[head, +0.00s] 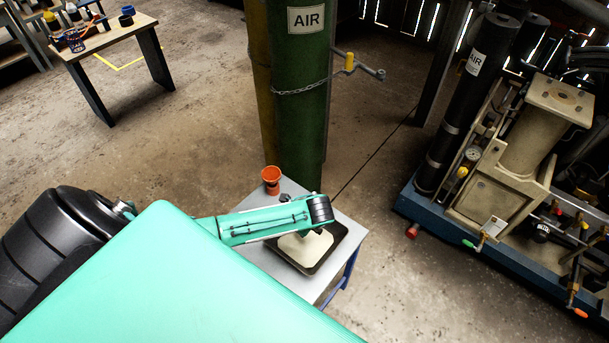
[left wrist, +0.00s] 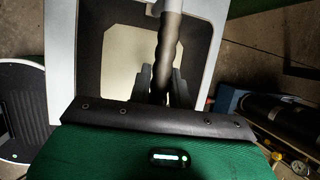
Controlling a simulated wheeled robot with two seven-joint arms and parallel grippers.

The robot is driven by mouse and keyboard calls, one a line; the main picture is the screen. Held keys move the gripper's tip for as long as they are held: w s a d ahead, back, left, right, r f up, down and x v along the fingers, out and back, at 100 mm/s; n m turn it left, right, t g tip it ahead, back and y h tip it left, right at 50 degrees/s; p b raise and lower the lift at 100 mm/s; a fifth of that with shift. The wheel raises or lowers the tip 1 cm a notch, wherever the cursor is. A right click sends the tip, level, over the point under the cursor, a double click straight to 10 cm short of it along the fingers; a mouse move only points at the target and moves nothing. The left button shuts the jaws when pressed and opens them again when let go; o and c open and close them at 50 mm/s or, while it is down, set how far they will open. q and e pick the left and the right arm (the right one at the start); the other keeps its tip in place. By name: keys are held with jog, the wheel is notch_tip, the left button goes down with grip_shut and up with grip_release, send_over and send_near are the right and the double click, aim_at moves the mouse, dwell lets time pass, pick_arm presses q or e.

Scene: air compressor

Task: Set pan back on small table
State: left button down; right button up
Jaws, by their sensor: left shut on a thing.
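The pan (head: 328,258) is a dark, square-cornered tray with a cream-coloured inside. In the head view it is over the grey top of the small table (head: 262,262); I cannot tell whether it touches the top. In the left wrist view the pan (left wrist: 90,72) fills the upper middle, with the pale table top (left wrist: 62,55) around it. My left gripper (left wrist: 162,76) is shut on the pan, at a dark ridged rod-like part that looks like its handle. In the head view my teal arm hides the fingers and part of the pan. My right gripper is not in view.
An orange cup (head: 271,182) stands at the table's back corner. A green air cylinder (head: 300,110) rises close behind the table. The compressor on its blue base (head: 470,235) is to the right, with clear floor between. A wooden workbench (head: 105,40) is far back left.

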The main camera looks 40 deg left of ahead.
pick_arm(q)
jog(key=c, duration=1.3)
grip_release()
jog(key=b+v, duration=0.1)
jog(key=v, duration=1.1)
jog(key=shift+s, duration=0.1)
